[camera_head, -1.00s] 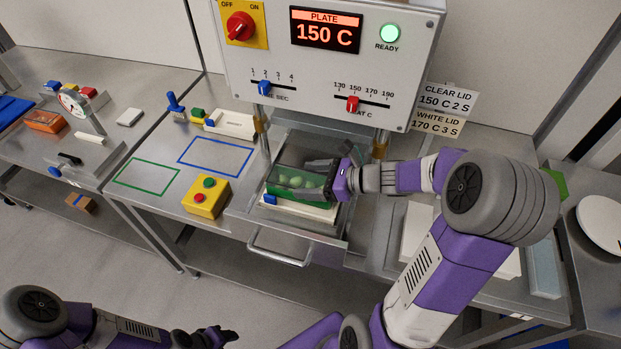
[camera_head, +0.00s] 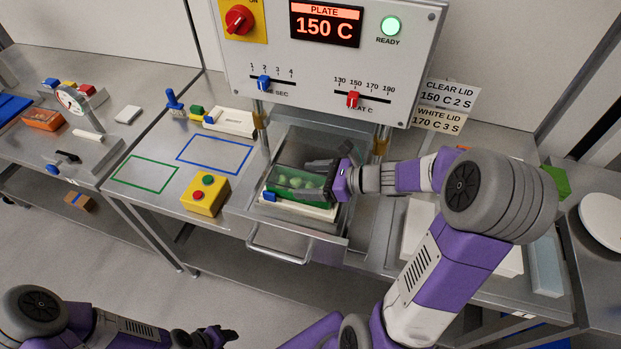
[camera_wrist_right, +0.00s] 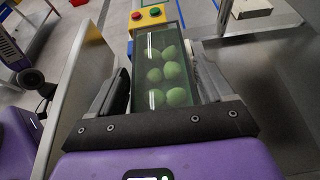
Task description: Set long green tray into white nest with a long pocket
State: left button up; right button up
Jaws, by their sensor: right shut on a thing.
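The long green tray (camera_head: 297,193) holds several round green pieces and sits at the white nest (camera_head: 300,208) in the machine's drawer; I cannot tell whether it is fully down in the pocket. A blue block (camera_head: 270,196) is at the nest's left front. My right gripper (camera_head: 325,180) is shut on the tray's right end. In the right wrist view the tray (camera_wrist_right: 163,75) lies lengthwise between the fingers of my right gripper (camera_wrist_right: 165,90). My left gripper (camera_head: 222,337) is at the bottom edge, far from the tray; its fingers are too small to judge.
The machine panel (camera_head: 325,70) hangs above the drawer, whose handle (camera_head: 280,250) faces front. A yellow button box (camera_head: 205,196) stands left of the drawer. The green (camera_head: 146,189) and blue (camera_head: 242,170) outlined areas are empty.

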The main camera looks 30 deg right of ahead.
jog(key=shift+f, duration=0.25)
dwell(0.4)
jog(key=shift+f+b, duration=0.3)
jog(key=shift+b, duration=0.05)
jog(key=o, duration=1.2)
jog(key=p+v, duration=0.1)
jog(key=v, duration=0.6)
jog(key=shift+s+d+r+p, duration=0.15)
jog(key=shift+s+d+p, duration=0.05)
jog(key=shift+p, duration=0.15)
